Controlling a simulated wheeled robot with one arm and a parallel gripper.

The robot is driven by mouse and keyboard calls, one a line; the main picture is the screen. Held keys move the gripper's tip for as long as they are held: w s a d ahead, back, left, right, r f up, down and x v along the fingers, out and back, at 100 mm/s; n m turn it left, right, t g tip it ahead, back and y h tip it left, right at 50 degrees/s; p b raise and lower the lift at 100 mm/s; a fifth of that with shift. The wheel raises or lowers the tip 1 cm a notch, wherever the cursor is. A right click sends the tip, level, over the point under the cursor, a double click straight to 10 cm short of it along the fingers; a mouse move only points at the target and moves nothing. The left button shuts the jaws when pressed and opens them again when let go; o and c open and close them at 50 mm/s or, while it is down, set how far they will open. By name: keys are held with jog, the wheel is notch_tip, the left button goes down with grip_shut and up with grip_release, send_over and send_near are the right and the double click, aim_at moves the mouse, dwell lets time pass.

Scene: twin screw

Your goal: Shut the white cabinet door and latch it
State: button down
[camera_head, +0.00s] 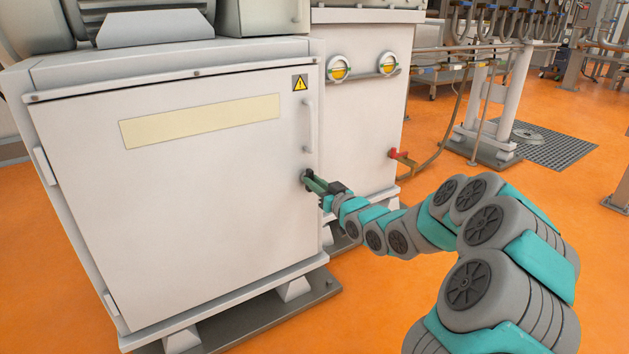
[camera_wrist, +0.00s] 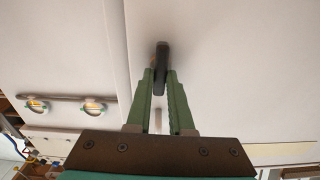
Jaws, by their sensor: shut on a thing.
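The white cabinet door (camera_head: 180,200) lies against its frame and looks flush, with only a thin seam along its right edge. A pale vertical handle (camera_head: 308,125) is on its right side. Below the handle is the dark latch knob (camera_wrist: 161,68), mostly hidden by my gripper in the head view. My gripper (camera_head: 311,181) reaches in from the right at the latch. In the wrist view its green fingers (camera_wrist: 160,76) are closed around the near end of the dark latch, one on each side. Whether the latch is engaged cannot be told.
A neighbouring white cabinet (camera_head: 365,130) with two round gauges stands to the right. The orange floor (camera_head: 400,305) in front is clear. A warning sign (camera_head: 300,83) marks the door's upper corner.

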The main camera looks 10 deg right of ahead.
jog(key=m+p, duration=0.1)
jog(key=p, duration=0.1)
jog(key=m+p, duration=0.2)
jog(key=shift+r, duration=0.3)
jog(key=m+p, duration=0.4)
jog(key=p, duration=0.1)
jog(key=shift+w+d+f+m, duration=0.1)
jog(key=shift+d+f+m, duration=0.05)
jog(key=shift+m, duration=0.15)
jog(key=shift+d+f+m+p, duration=0.15)
jog(key=shift+m+p, duration=0.7)
jog(key=shift+m, duration=0.8)
jog(key=shift+a+f+m+p, duration=0.15)
jog(key=shift+m+p, duration=0.7)
jog(key=shift+m, duration=0.75)
jog(key=shift+d+f+m+p, duration=0.15)
jog(key=shift+m+p, duration=0.7)
jog(key=shift+m, duration=0.8)
jog(key=c, duration=0.8)
grip_release()
jog(key=v, duration=0.7)
jog(key=shift+s+d+b, duration=0.15)
jog(key=shift+s+b, duration=0.2)
